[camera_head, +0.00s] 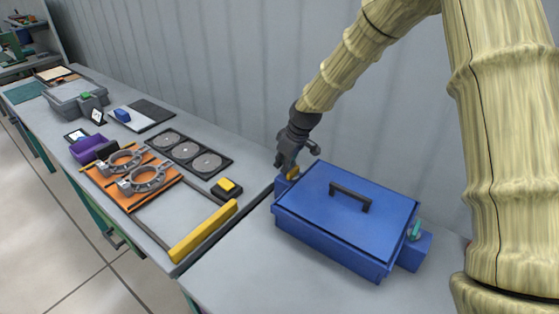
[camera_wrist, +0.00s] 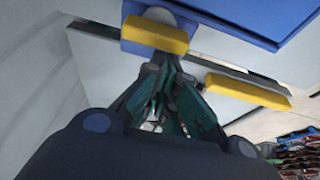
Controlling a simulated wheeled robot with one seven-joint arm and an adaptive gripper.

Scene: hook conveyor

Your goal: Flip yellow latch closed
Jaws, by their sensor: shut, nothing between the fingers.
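The yellow latch (camera_head: 293,173) is on a small blue mount at the left side of the blue box (camera_head: 335,240). In the wrist view the yellow latch (camera_wrist: 155,35) is a short yellow bar across the blue mount, with a round grey part behind it. My gripper (camera_head: 284,168) is at the latch, pointing down and partly covering it. In the wrist view my gripper (camera_wrist: 160,62) is shut and empty, its fingertips just below the latch; I cannot tell whether they touch. The box lid (camera_head: 345,200) is down, with a dark handle (camera_head: 350,196) on top.
A teal latch (camera_head: 415,230) is on the box's right side. Left of the box are a long yellow bar (camera_head: 203,231), a black block with a yellow top (camera_head: 227,187), a tray of discs (camera_head: 188,152) and an orange board (camera_head: 110,190). A grey wall stands close behind.

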